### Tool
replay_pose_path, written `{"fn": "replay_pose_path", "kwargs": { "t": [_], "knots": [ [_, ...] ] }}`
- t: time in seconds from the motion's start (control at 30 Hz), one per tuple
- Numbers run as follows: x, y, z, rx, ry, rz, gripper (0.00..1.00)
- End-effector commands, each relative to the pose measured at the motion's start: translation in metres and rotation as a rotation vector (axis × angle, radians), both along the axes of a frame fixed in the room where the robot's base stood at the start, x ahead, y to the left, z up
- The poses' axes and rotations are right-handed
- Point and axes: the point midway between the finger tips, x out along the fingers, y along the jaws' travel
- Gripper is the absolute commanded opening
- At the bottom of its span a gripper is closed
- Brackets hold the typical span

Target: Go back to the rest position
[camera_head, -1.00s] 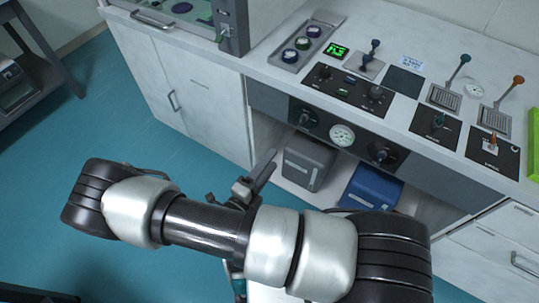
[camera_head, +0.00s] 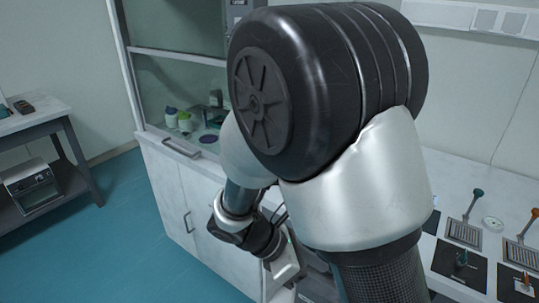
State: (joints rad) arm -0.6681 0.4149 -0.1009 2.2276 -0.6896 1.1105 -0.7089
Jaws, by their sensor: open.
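My arm fills the middle of the head view, with its large black and silver joint close to the camera. My gripper (camera_head: 285,268) shows small below it, beyond the wrist, in front of the white cabinet under the bench. It is open. Its fingertips are hard to make out, and no held object shows. The arm hides much of the bench behind it.
A glass-fronted hood (camera_head: 180,85) with bottles stands behind on the left. The bench panel with levers (camera_head: 462,232) is at right. A grey side table (camera_head: 35,125) with a device on its lower shelf is at far left. The teal floor (camera_head: 120,235) between is clear.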

Motion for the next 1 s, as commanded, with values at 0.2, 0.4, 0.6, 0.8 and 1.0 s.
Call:
{"fn": "replay_pose_path", "kwargs": {
  "t": [0.2,0.4,0.6,0.8,1.0],
  "knots": [
    [-0.022,-0.016,0.064,0.336,-0.359,-0.529,0.52],
    [-0.040,-0.023,0.116,0.606,-0.661,-0.977,0.52],
    [-0.052,-0.025,0.152,0.792,-0.862,-1.271,0.52],
    [-0.061,-0.027,0.180,0.939,-1.008,-1.473,0.52],
    [-0.065,-0.026,0.223,0.998,-1.062,-1.557,0.52]
  ]
}}
